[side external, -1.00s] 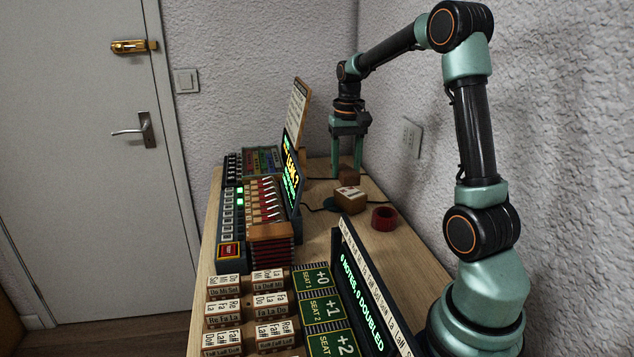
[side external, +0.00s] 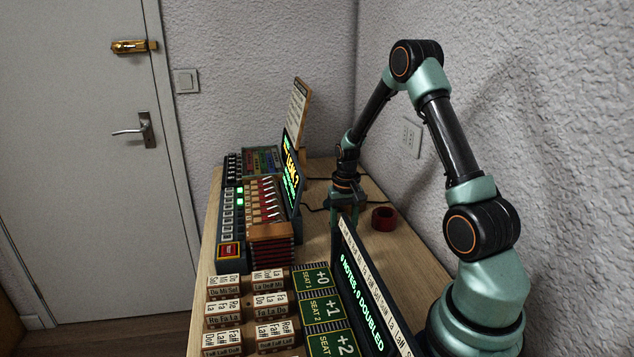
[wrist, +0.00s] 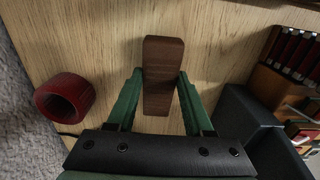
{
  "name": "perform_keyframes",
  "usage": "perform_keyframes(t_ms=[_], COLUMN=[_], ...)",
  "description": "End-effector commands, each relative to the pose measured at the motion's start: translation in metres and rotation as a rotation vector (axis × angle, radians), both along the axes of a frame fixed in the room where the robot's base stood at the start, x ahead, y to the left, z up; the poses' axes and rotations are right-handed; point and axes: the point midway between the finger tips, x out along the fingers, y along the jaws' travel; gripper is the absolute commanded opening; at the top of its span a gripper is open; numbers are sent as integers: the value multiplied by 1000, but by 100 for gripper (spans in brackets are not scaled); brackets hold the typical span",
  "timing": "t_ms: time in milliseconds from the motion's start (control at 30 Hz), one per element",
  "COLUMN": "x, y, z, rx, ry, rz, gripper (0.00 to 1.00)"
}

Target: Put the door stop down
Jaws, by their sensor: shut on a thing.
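The door stop (wrist: 162,78) is a dark brown wooden wedge in the middle of the wrist view, lying lengthwise between my two green fingers. My gripper (wrist: 160,88) is shut on it, with the fingers along its sides. In the side view my gripper (side external: 344,215) is low over the right part of the table, behind the dark display panel. The panel hides the fingertips and the door stop there. I cannot tell whether the door stop touches the wood.
A dark red ring (side external: 384,218) lies on the wooden table (side external: 316,238), and shows left of my gripper in the wrist view (wrist: 64,98). The display panel (side external: 362,290) stands close in front of my gripper. Lit consoles (side external: 262,205) fill the table's left side.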

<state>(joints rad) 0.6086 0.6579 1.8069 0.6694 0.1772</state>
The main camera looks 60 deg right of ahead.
Motion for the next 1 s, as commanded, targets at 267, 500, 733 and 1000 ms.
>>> perform_keyframes(t_ms=[267,500,733,1000], x=[0,0,0,0], y=[0,0,0,0], z=[-13,-16,-16,-11], rx=[-1,-1,-1,-1], ry=[-1,-1,-1,-1], rz=[0,0,0,0], gripper=[0,0,82,82])
